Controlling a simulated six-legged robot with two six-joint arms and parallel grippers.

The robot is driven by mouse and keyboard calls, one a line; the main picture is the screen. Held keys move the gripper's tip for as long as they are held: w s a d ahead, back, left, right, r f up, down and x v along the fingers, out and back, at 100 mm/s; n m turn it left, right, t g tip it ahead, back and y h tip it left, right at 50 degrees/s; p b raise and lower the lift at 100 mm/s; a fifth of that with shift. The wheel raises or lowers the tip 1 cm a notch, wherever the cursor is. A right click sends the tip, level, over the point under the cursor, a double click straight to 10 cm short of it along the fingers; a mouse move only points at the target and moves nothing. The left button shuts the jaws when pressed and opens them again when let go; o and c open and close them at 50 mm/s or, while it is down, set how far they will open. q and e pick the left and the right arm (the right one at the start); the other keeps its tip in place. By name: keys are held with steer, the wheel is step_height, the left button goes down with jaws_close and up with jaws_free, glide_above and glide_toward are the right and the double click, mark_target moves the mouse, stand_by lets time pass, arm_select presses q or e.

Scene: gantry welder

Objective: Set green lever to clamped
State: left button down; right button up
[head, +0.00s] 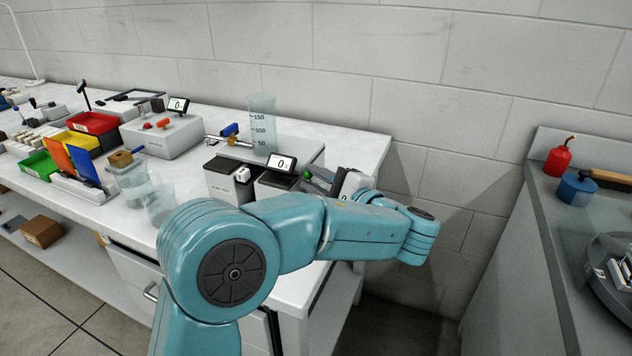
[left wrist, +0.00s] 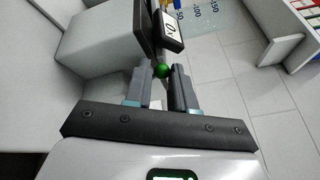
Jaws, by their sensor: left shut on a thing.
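The green lever shows as a small green knob (head: 307,175) beside a small 0 display on the right bench end. In the left wrist view the green knob (left wrist: 162,71) sits between my fingertips, near the edge of the tilted display (left wrist: 169,29). My left gripper (head: 318,180) reaches it from the right, and in the left wrist view its grey fingers (left wrist: 167,75) are shut on the knob. The lever's shaft is mostly hidden, and I cannot read its setting. My right gripper is in neither view.
A graduated beaker (head: 261,125) stands behind the display unit (head: 277,181). A grey box with a black top (head: 229,180) is to its left. Colored bins, including a red one (head: 92,122), and glassware fill the bench leftward. The floor gap right of the bench is clear.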

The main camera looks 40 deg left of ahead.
arm_select(q)
steer(key=shift+w, duration=0.1)
steer(key=c, duration=0.9)
jaws_free()
steer(key=shift+d, duration=0.1)
steer(key=shift+c, duration=0.2)
steer(key=s+d+p, duration=0.3)
steer(key=d+p, duration=0.8)
steer(key=d, duration=0.5)
steer(key=shift+s+r, duration=0.2)
steer(key=shift+r, duration=0.05)
